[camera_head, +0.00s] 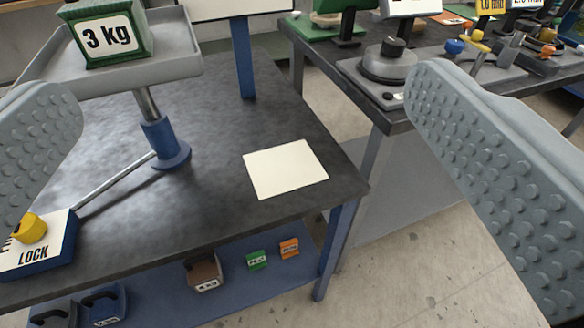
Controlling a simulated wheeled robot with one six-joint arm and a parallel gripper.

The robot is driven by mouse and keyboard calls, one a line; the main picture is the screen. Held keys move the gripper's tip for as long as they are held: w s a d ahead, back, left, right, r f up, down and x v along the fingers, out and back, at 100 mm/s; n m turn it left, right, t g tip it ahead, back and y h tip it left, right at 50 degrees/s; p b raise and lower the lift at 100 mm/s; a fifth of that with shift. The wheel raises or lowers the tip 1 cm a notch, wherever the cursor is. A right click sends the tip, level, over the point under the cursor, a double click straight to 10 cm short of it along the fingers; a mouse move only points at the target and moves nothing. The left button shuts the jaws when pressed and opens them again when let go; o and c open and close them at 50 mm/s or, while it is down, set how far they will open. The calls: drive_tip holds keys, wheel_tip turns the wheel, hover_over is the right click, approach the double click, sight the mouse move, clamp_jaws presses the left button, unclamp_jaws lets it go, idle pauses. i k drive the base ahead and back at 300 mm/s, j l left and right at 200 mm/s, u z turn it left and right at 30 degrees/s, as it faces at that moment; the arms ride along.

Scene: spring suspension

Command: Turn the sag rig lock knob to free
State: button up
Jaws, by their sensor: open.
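The yellow lock knob (29,228) sits on a white-topped blue box (43,256) marked LOCK, at the lower left on the near edge of the dark table. The left finger of my gripper (245,150) partly covers the box's back left, so the knob's full markings are hidden. My gripper is wide open and empty, with a studded grey finger at each side of the view. A rod runs from the box to the blue post (162,140) of the sag rig. The rig's grey tray (175,62) carries a green 3 kg weight (104,32).
A cream sheet (285,168) lies on the table (215,205). A shelf below holds several weights, including a green one (257,260) and an orange one (289,248). A second table stands at the upper right with a grey round device (388,64) and other equipment. The table's middle is clear.

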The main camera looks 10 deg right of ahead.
sight(31, 228)
drive_tip(key=u, duration=1.2)
